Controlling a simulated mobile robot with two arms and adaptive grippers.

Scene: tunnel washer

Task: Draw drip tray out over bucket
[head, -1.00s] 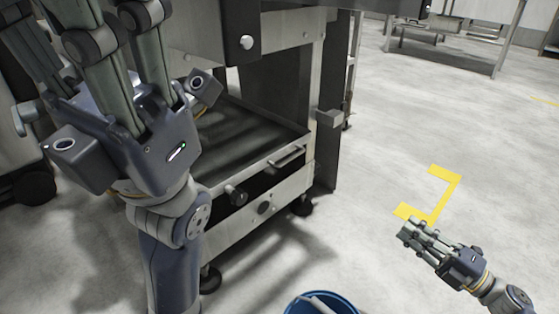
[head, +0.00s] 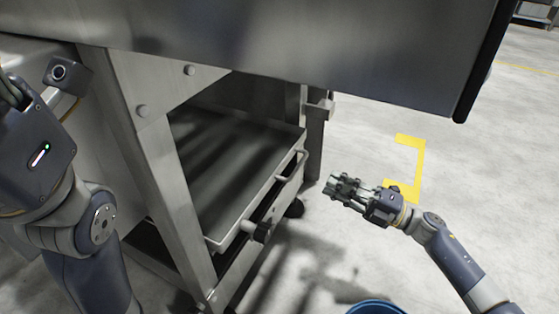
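The drip tray (head: 222,150) is a wide, shallow dark-floored metal tray low inside the steel frame.
A large steel housing (head: 300,50) overhangs the tray from above. A steel leg (head: 160,180) stands between my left arm and the tray. A yellow floor marking (head: 415,165) lies on clear concrete to the right.

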